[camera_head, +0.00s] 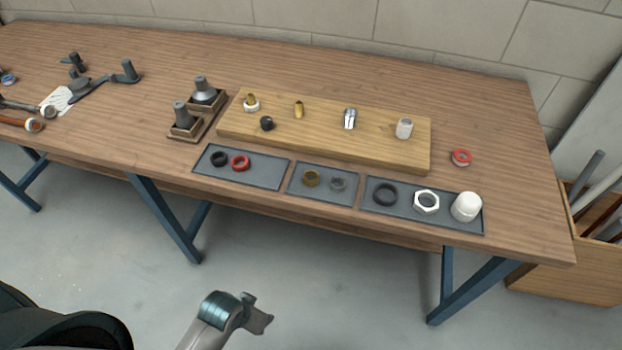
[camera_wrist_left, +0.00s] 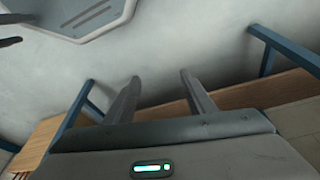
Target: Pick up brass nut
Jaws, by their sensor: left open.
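My left gripper (camera_head: 262,318) is low in front of the table, well apart from the nut. In the left wrist view its two fingers (camera_wrist_left: 160,80) are spread with nothing between them. That view shows floor, wall and blue table legs, and no nut.
A wooden board (camera_head: 375,145) with upright fittings stands behind the trays. The left tray (camera_head: 265,173) holds a black and a red ring. The right tray (camera_head: 405,213) holds a black ring, a white nut (camera_head: 426,202) and a white cap (camera_head: 466,207). A blue table leg (camera_head: 165,220) stands below.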

